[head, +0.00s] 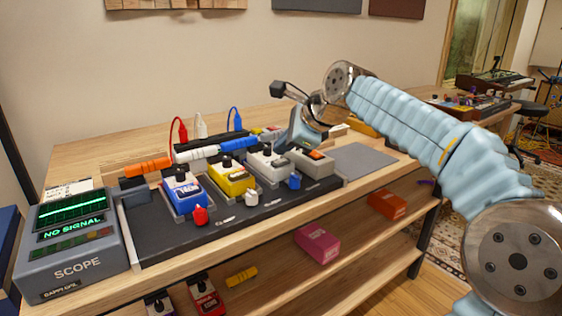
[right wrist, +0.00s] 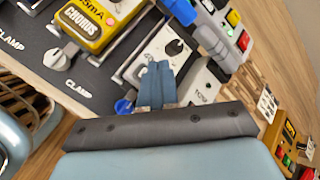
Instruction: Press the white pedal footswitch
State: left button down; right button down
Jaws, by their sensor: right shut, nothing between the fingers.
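The white pedal (head: 266,168) sits on the dark pedalboard (head: 150,240), between the yellow pedal (head: 232,177) and a light grey pedal (head: 313,166). It also shows in the right wrist view (right wrist: 153,50), with a dark knob near its top. My right gripper (head: 291,146) is shut and empty, pointing down at the white pedal. My left gripper is not in view.
A blue pedal (head: 184,192) stands left of the yellow one. Red, white and blue clamp knobs (head: 293,181) line the board's front. A scope box (head: 70,248) reads "NO SIGNAL". A grey mat (head: 360,158) lies clear at the right.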

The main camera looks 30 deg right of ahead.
aim_at(284, 163)
jog(key=shift+f, duration=0.4)
jog(key=shift+f+b, duration=0.45)
jog(key=shift+f, duration=0.1)
dwell(0.8)
jog(key=shift+r+p, duration=0.95)
jog(key=shift+p, duration=0.05)
notch_tip(284, 163, up, 3)
jog(key=p, duration=0.3)
jog(key=shift+r, duration=1)
